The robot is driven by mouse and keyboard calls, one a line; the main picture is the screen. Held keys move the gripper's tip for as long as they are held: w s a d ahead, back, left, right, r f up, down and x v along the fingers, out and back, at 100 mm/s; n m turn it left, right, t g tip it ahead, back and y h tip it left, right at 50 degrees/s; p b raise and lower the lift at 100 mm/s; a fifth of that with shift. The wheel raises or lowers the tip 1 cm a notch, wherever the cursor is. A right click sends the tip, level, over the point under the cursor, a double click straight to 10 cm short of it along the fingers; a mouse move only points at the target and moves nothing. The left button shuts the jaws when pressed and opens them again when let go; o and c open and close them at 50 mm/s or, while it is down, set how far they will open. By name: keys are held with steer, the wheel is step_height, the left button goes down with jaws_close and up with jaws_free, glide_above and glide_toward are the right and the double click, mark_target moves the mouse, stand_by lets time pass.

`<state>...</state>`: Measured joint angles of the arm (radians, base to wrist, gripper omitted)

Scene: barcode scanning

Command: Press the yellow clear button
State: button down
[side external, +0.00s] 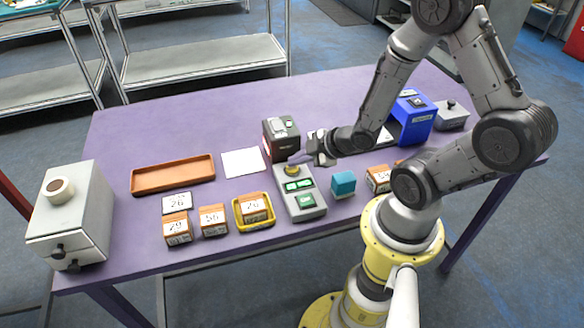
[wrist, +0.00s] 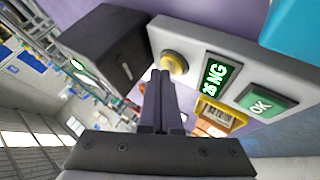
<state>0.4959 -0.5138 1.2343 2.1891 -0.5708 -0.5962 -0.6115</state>
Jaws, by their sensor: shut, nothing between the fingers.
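The yellow button (side external: 291,170) is at the far end of a grey control panel (side external: 303,212). In the wrist view the round yellow button (wrist: 175,62) sits on the grey panel (wrist: 190,38), beside a green screen (wrist: 213,76) reading "26 NG" and a green "OK" key (wrist: 262,106). My gripper (side external: 297,158) is shut and empty, just above the button. In the wrist view my gripper's fingertips (wrist: 160,75) appear close beside the button. I cannot tell whether they touch it.
A dark scanner box (side external: 281,138) stands behind the panel. A yellow tray (side external: 240,217) with a numbered block is left of it, and a teal cube (side external: 343,184) is right. Several numbered blocks, a brown tray (side external: 172,174) and a white sheet (side external: 243,162) lie further left.

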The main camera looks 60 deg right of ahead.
mark_target(297, 170)
steer(key=shift+f, duration=0.45)
stand_by(0.7)
steer(key=shift+r, duration=0.85)
steer(key=shift+r, duration=2.5)
